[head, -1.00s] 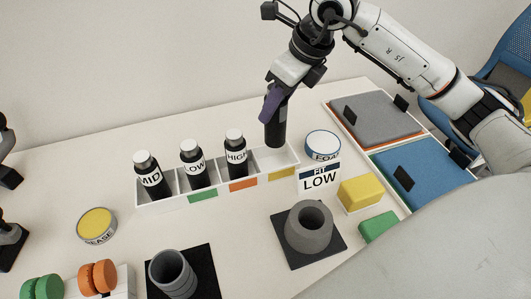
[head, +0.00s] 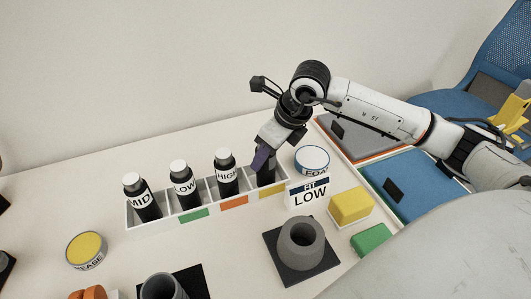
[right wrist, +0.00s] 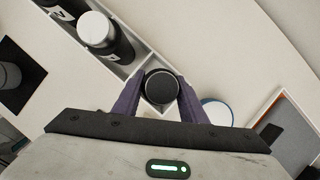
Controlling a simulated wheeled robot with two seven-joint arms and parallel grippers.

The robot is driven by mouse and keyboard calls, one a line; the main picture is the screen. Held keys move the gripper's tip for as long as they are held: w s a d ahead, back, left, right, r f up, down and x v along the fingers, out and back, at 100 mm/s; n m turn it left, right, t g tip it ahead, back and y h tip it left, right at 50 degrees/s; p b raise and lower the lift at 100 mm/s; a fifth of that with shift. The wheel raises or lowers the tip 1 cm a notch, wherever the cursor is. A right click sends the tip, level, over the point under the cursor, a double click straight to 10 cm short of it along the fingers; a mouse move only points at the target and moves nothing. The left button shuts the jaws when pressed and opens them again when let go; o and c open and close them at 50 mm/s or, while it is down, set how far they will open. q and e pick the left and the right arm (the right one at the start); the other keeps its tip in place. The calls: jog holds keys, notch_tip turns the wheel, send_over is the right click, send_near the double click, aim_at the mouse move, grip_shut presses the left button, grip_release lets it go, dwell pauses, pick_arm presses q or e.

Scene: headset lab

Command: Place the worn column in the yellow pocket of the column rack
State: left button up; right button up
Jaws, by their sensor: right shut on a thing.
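The column rack (head: 160,222) is a white tray with a row of compartments; the yellow tag (head: 272,191) marks its right end pocket. My right gripper (head: 261,158), with purple fingers, is shut on the dark worn column (head: 266,174). The column stands roughly upright with its lower part inside the yellow pocket; whether it touches the floor is hidden by the front wall. In the right wrist view its round black top (right wrist: 161,87) sits between both fingers. Black bottles marked MID (head: 141,198), LOW (head: 184,185) and HIGH (head: 227,174) fill the other pockets. My left gripper is not in view.
Right of the rack are a FOAM tin (head: 312,160), a FIT LOW sign (head: 309,193), yellow (head: 351,205) and green (head: 371,239) blocks, and a blue tray (head: 412,183). A grey ring-shaped piece (head: 301,245) sits on a black mat in front. A GREASE tin (head: 86,250) lies left.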

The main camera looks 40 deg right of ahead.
jog(key=o, duration=1.4)
jog(key=shift+o, duration=0.2)
jog(key=shift+r, duration=0.4)
jog(key=v, duration=1.1)
jog(key=shift+s, duration=0.2)
jog(key=shift+r, duration=0.1)
